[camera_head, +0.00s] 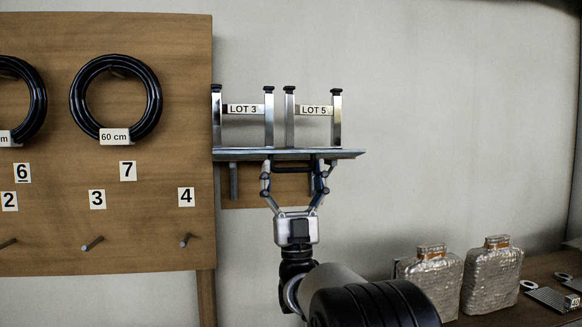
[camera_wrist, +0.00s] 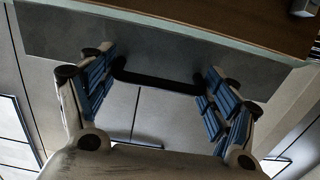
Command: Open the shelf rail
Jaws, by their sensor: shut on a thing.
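A thin grey shelf (camera_head: 340,154) juts from the wall beside the wooden board, with its front edge toward me. A black bar handle (camera_wrist: 160,78) sits under its front part. My gripper (camera_head: 295,170) is below the shelf with its fingers pointing up. In the wrist view my gripper (camera_wrist: 162,88) has its two blue-padded fingers at the two ends of the handle, shut on it lengthwise. The exact contact at the pads is hard to see. I cannot tell how far the shelf is drawn out.
Metal stands labelled LOT 3 (camera_head: 244,109) and LOT 5 (camera_head: 314,110) stand on the shelf. The wooden board (camera_head: 150,220) with pegs and a black ring (camera_head: 154,85) is at left. Wrapped bottles (camera_head: 490,275) stand at lower right. The wall right of the shelf is clear.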

